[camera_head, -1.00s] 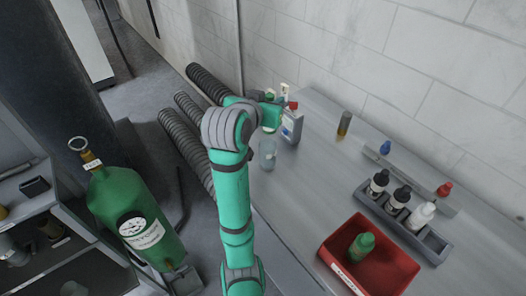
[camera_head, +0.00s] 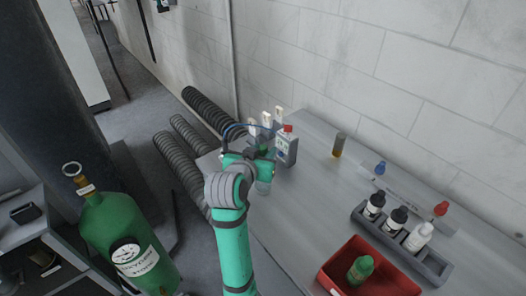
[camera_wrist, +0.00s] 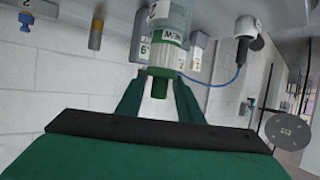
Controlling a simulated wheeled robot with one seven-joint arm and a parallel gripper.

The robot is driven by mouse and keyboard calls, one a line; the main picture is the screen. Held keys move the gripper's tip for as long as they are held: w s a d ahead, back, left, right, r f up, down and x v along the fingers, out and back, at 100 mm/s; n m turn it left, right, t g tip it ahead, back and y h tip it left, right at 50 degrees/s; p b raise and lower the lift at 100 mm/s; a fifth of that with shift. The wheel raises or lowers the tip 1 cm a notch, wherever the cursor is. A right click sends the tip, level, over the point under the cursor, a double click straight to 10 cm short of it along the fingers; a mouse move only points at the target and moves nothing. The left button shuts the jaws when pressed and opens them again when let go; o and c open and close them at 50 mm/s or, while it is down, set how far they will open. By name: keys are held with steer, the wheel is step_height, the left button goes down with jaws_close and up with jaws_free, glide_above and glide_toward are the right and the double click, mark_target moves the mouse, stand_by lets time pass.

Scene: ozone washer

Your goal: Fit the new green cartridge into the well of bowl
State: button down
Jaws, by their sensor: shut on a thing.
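My gripper (camera_wrist: 160,80) is shut on the green end of the new cartridge (camera_wrist: 163,56), which has a white label reading "NEW". The wrist view is upside down, with the bench at its top. The clear bowl (camera_wrist: 178,10) shows at the far end of the cartridge; I cannot tell how far the cartridge reaches into its well.
A vial (camera_head: 339,145), a rack of dropper bottles (camera_head: 438,266) and a red tray (camera_head: 400,285) lie to the right. The bench middle is clear.

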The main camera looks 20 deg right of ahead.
steer(key=c, duration=1.2)
jaws_free()
steer(key=v, duration=1.2)
steer(key=s+a+f+n+t+y, duration=0.1)
steer(key=s+a+f+n+y, duration=0.15)
steer(key=f, duration=0.55)
steer(key=s+a+f+n+t+y, duration=0.1)
steer(key=s+a+f+n, duration=0.2)
steer(key=f, duration=0.4)
steer(key=s+a+f+n+t+y, duration=0.15)
steer(key=s+f, duration=0.25)
steer(key=f, duration=0.4)
steer(key=s+a+y, duration=0.1)
steer(key=s+a, duration=0.1)
steer(key=s, duration=0.7)
steer(key=s+a+f+t+y, duration=0.1)
steer(key=s+a, duration=0.1)
steer(key=s, duration=0.7)
steer(key=s+a+f+y, duration=0.1)
steer(key=s+a, duration=0.1)
steer(key=s, duration=0.7)
steer(key=shift+f, duration=0.2)
